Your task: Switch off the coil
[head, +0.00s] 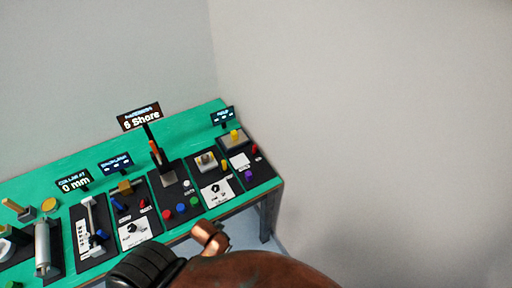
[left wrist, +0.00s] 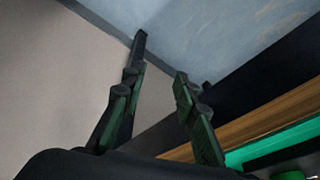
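I cannot clearly identify the coil or its switch among the small stations on the green-topped table (head: 90,165) in the head view. One black panel has a silver block (head: 206,162) and a white label with a dark knob. The rightmost panel has a yellow piece (head: 235,136), a purple knob (head: 248,175) and a red piece. My left gripper (left wrist: 160,57) is open and empty in the left wrist view, beside the table's wooden edge, over floor and wall. The head view shows neither gripper.
A station with a black upright lever (head: 153,142) and several coloured buttons stands mid-table. Small signs stand at the back. The table edge (left wrist: 250,128) lies right of the left gripper. Free floor lies right of the table.

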